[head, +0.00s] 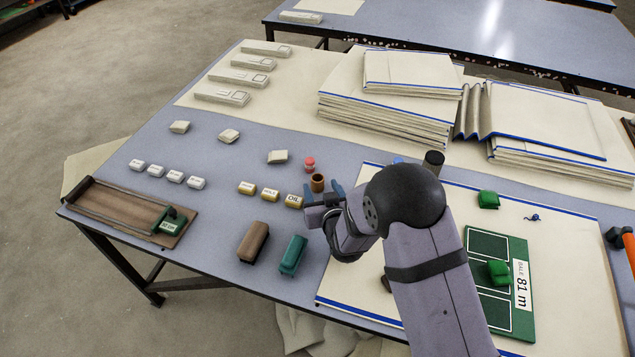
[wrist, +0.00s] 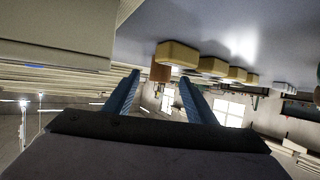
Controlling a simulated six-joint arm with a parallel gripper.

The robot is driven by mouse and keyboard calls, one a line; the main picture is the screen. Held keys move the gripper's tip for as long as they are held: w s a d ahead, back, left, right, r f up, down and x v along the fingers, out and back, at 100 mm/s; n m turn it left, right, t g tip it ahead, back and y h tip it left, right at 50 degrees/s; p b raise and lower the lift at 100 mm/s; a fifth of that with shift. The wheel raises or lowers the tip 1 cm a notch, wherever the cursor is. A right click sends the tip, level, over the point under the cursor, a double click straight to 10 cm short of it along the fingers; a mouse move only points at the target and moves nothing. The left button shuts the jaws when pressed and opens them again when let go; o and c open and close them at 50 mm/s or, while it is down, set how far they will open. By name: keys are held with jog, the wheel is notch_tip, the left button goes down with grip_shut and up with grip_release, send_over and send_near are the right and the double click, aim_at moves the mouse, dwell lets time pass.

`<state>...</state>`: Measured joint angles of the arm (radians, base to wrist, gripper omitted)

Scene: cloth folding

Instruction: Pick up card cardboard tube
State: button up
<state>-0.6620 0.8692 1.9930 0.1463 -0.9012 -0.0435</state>
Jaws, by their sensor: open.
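The cardboard tube (head: 317,182) is a short brown cylinder standing upright on the blue-grey table, with a dark opening on top. My gripper (head: 324,193) is open, and its blue fingers point at the tube from close by. In the wrist view the tube (wrist: 160,73) shows in line with the gap between the two blue fingertips (wrist: 159,78). I cannot tell whether the tips have passed its sides. Nothing is held.
A red-capped jar (head: 309,165) stands just behind the tube. Yellowish labelled blocks (head: 270,195) sit close to its left. A dark cylinder (head: 433,162) stands behind my arm. Folded cloth stacks (head: 385,115) fill the back. Brown (head: 254,242) and green (head: 292,255) blocks lie in front.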

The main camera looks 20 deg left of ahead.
aim_at(319, 185)
jog(key=shift+p+x, duration=0.45)
jog(key=shift+x, duration=2)
jog(key=shift+c, duration=0.6)
jog(key=c, duration=1)
